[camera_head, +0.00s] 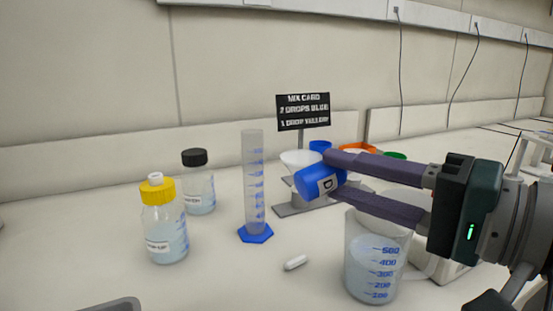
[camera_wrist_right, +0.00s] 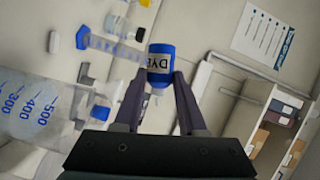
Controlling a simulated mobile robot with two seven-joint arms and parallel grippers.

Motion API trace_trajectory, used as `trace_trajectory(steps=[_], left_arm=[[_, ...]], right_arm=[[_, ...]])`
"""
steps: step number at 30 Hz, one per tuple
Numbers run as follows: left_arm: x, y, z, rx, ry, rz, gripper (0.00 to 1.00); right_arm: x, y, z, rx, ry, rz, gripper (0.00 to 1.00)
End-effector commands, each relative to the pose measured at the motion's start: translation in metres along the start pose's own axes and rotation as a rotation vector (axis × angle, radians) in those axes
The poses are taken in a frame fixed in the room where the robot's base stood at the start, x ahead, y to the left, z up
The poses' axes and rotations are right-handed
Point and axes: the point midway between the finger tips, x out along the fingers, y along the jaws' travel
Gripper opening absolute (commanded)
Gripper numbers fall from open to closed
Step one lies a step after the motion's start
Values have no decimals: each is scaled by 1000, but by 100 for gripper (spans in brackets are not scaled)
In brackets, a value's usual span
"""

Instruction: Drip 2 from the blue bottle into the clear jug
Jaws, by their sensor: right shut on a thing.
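My right gripper (camera_head: 331,174) is shut on the blue bottle (camera_head: 315,183), a small blue bottle with a white label. The bottle is tilted well over on its side in the head view, held above the bench. It also shows between the fingertips in the right wrist view (camera_wrist_right: 160,62), with its label reading "DYE". The clear jug (camera_head: 372,268), with blue graduation marks and pale liquid, stands upright below and to the right of the bottle. The jug also shows at the left of the right wrist view (camera_wrist_right: 35,108). My left gripper is not in view.
A measuring cylinder (camera_head: 253,190), a yellow-capped bottle (camera_head: 165,230) and a black-capped bottle (camera_head: 199,185) stand left. A white capsule-shaped piece (camera_head: 295,262) lies left of the jug. A black mix card (camera_head: 303,111) stands behind. The front-left bench is mostly clear.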

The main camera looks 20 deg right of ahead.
Motion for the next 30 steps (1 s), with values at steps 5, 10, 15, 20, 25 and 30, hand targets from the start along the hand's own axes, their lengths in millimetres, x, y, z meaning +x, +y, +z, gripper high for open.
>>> trace_trajectory(steps=[5,10,15,20,25,30], left_arm=[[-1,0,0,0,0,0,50],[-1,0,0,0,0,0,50],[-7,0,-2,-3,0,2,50],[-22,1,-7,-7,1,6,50],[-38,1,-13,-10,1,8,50],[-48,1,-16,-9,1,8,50]], right_arm=[[1,0,2,-13,0,5,0],[1,0,2,-12,0,5,0],[0,-4,0,-25,-1,10,0],[0,-15,-3,-66,-5,28,0],[-1,-26,-6,-120,-9,50,0],[-2,-32,-9,-163,-10,67,0]])
